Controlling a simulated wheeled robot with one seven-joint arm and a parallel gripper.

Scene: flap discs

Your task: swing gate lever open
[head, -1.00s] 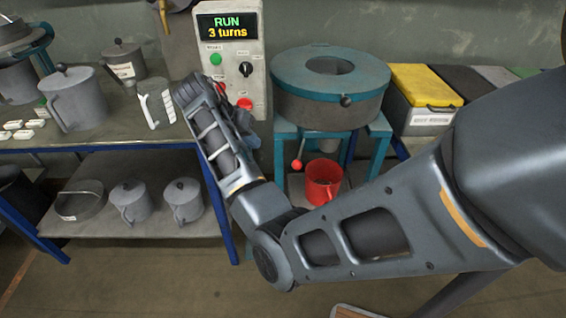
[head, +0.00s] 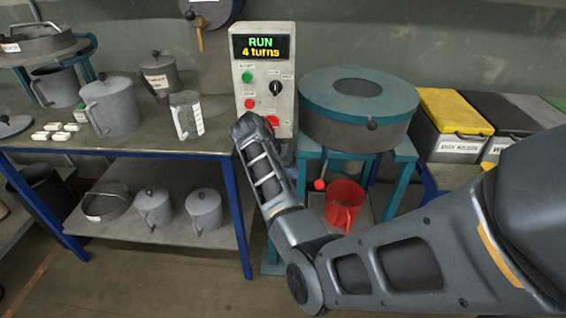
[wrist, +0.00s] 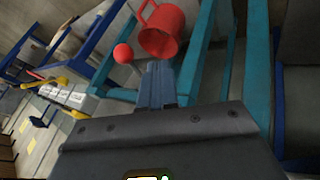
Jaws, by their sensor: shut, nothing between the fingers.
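The gate lever shows as a red ball knob (head: 320,184) on a short rod below the round drum (head: 358,112) with its teal lid. The knob (wrist: 123,54) is also in the wrist view, to the upper left of my gripper (wrist: 157,72). My gripper's fingers are together and empty, with a visible gap between them and the knob. In the head view my arm hides most of the gripper. A red jug (head: 344,206) stands below the drum, and it also shows in the wrist view (wrist: 160,30), beyond my fingertips.
Teal stand legs (head: 394,190) flank the jug. A control box (head: 264,80) reads "RUN 4 turns". A grey table (head: 120,135) with jugs and a lower shelf is at left. Bins, one with a yellow lid (head: 452,110), stand at right.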

